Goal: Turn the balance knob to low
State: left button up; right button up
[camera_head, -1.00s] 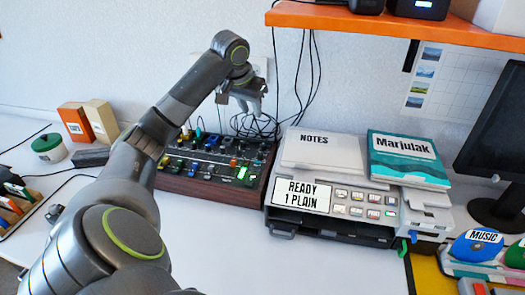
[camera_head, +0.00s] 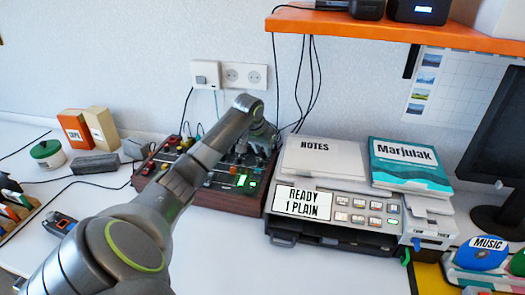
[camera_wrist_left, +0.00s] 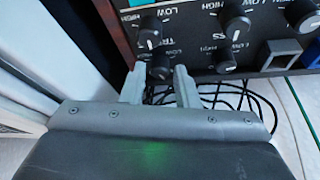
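The dark mixer panel (camera_head: 225,203) with wooden sides stands on the table, partly hidden behind my left arm. My left gripper (camera_head: 262,152) is over its back right part in the head view. In the left wrist view my left gripper (camera_wrist_left: 160,82) has its fingers apart, pointing at a black knob (camera_wrist_left: 160,66). The knob shows between the fingertips; I cannot tell whether they touch it. Other black knobs (camera_wrist_left: 235,24) sit beside it, with LOW and HIGH labels. No balance label can be read, so I cannot tell which knob is balance. My right gripper is out of view.
A grey printer (camera_head: 340,207) with a notes pad and a teal book stands close to the panel's right. Black cables (camera_wrist_left: 230,95) lie behind the panel. An orange shelf (camera_head: 400,30) hangs above. The white table is clear in front.

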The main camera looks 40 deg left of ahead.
pick_arm(q)
jog(key=shift+f, duration=0.25)
jog(key=shift+w, duration=0.1)
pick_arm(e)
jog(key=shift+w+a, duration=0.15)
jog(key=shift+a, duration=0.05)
pick_arm(q)
grip_shut()
jog(key=shift+r+n+p, duration=0.15)
jog(key=shift+n+p, duration=0.15)
jog(key=shift+p, duration=0.4)
jog(key=n+p, duration=0.2)
jog(key=p, duration=0.2)
jog(key=n+y+p, duration=0.1)
jog(key=p, duration=0.2)
jog(key=shift+d+r+n+g+y+p, duration=0.1)
jog(key=shift+d+n+g+y+p, duration=0.05)
jog(key=shift+n+g+y+p, duration=0.2)
jog(key=shift+w+f+n+y+p, duration=0.15)
jog(key=shift+f+n+y+p, duration=0.1)
jog(key=shift+n+p, duration=0.85)
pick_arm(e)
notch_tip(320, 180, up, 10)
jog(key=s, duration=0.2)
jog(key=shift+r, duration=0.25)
